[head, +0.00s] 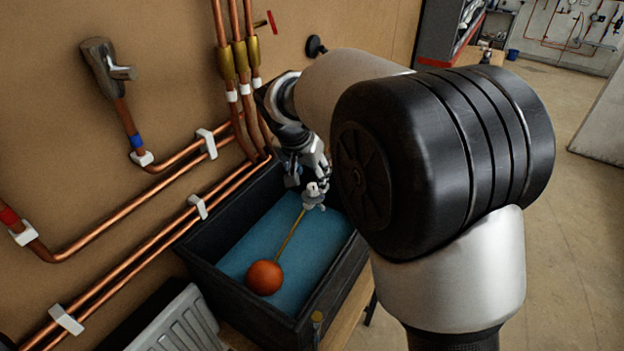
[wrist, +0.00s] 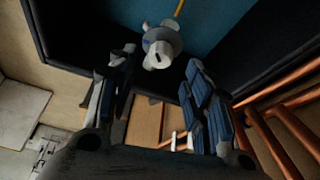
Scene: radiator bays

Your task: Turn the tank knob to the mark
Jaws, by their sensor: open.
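A pale grey, round knob-like fitting (head: 314,195) sits at the far wall of the dark tank (head: 335,283), at the end of a brass rod (head: 292,232). An orange float ball (head: 265,277) is at the rod's other end, on the blue water. In the wrist view the fitting (wrist: 161,46) shows a dark slot on its face. My gripper (wrist: 161,62) is open, its fingers on either side of and apart from the fitting. My gripper also shows in the head view (head: 304,166), just above the fitting.
Copper pipes (head: 150,198) run along the wall left of the tank, with vertical pipes (head: 238,65) behind it. A white radiator (head: 180,322) stands at the front left. My arm covers the right of the tank; open floor (head: 575,240) lies further right.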

